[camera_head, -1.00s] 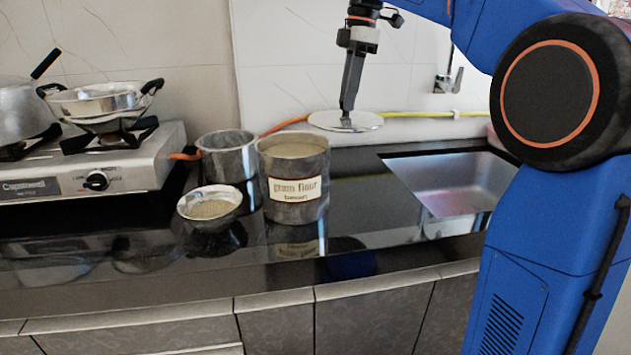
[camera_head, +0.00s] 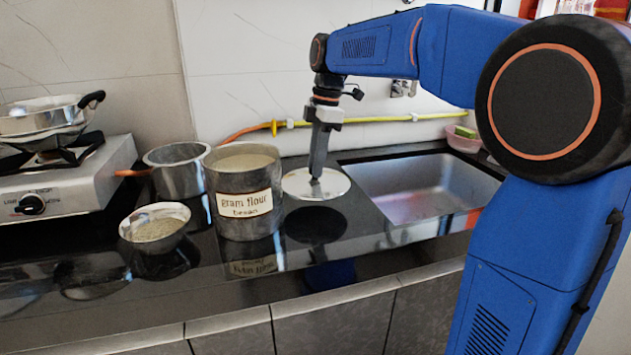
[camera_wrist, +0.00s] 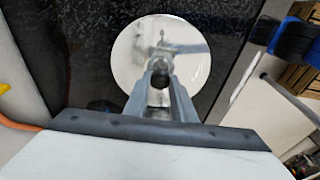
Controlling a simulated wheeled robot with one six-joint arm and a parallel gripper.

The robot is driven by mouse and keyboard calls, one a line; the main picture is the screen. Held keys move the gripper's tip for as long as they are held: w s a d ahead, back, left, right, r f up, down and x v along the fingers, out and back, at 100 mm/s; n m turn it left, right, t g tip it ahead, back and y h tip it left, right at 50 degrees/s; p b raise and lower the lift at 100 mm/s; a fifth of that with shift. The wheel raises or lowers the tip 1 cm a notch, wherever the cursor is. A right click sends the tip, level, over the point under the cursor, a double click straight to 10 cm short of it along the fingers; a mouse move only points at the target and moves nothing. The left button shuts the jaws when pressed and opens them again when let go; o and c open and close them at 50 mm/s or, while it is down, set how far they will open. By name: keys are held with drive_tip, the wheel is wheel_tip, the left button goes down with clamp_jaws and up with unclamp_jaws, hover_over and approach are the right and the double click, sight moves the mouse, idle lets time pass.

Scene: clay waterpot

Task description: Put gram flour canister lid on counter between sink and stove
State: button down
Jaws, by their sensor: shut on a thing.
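The lid (camera_head: 334,184) is a flat, round, silvery disc. My gripper (camera_head: 316,184) points down and is shut on the small handle at the lid's middle. The lid hangs level a little above the black counter, with a dark reflection below it. It lies between the canister and the sink's left edge. In the wrist view the lid (camera_wrist: 188,70) shows beyond my gripper (camera_wrist: 160,82), over the dark counter. The gram flour canister (camera_head: 246,178) stands open on the counter, left of the lid, with pale flour inside. The sink (camera_head: 415,185) is to the right. The stove (camera_head: 75,185) is at the far left.
A steel pot (camera_head: 178,172) stands behind and left of the canister. A bowl of grain (camera_head: 155,228) stands in front of it. A yellow and orange hose (camera_head: 350,119) runs along the wall. The counter in front of the lid is clear.

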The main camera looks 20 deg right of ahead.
sight(316, 180)
drive_tip(key=shift+f, duration=2.65)
drive_tip(key=shift+f, duration=0.1)
drive_tip(key=c, duration=1.5)
unclamp_jaws()
drive_tip(key=r, duration=0.4)
drive_tip(key=d+r, duration=0.1)
drive_tip(key=r, duration=0.7)
drive_tip(key=shift+d, duration=0.4)
drive_tip(key=shift+s, duration=0.15)
